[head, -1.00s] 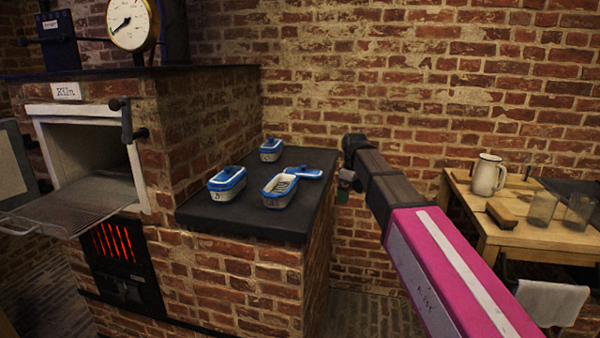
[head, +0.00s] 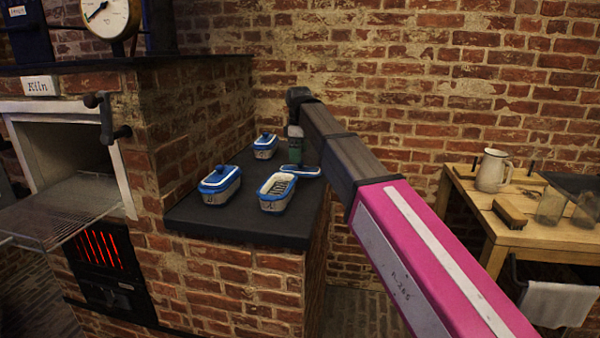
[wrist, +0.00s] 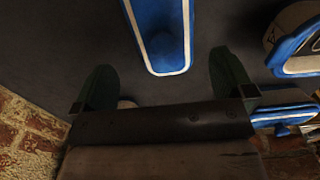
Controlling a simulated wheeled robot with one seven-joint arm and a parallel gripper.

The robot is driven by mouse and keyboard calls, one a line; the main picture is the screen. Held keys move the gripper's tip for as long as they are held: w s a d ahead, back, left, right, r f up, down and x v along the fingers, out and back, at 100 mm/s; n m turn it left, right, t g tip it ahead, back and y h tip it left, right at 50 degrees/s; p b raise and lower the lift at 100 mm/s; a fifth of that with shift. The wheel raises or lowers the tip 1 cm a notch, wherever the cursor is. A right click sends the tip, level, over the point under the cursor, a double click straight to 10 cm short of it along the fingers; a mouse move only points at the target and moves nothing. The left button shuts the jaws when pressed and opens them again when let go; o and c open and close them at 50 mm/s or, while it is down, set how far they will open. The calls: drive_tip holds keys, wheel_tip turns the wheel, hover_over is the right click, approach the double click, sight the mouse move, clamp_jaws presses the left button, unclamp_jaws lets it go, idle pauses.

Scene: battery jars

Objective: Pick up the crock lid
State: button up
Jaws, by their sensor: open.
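The blue crock lid with a white rim (head: 310,172) lies on the dark counter, right of the open crock (head: 268,204); my arm's end partly covers it in the head view. A blue, white-edged piece that looks like the lid (wrist: 159,40) shows at the top middle of the wrist view, its near end between the fingertips' lines. My gripper (wrist: 165,75) is open and empty, its two dark green fingers spread. In the head view it hangs just above the lid's far side (head: 297,148). Whether a finger touches the lid cannot be told.
Two lidded blue-and-white crocks stand on the counter (head: 220,229), one at left (head: 219,190), one at the back (head: 265,150). The kiln (head: 70,150) with its open mouth is at left. A wooden table (head: 485,205) with a jug (head: 492,172) is at right.

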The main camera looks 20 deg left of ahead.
sight(300, 165)
drive_tip(key=shift+s+d+f, duration=0.1)
drive_tip(key=shift+d+f, duration=0.05)
drive_tip(key=shift+f, duration=1.3)
drive_tip(key=shift+s+d+f, duration=0.1)
drive_tip(key=shift+d+f, duration=0.05)
drive_tip(key=shift+f, duration=1.25)
drive_tip(key=c, duration=1)
drive_tip(key=shift+r, duration=0.1)
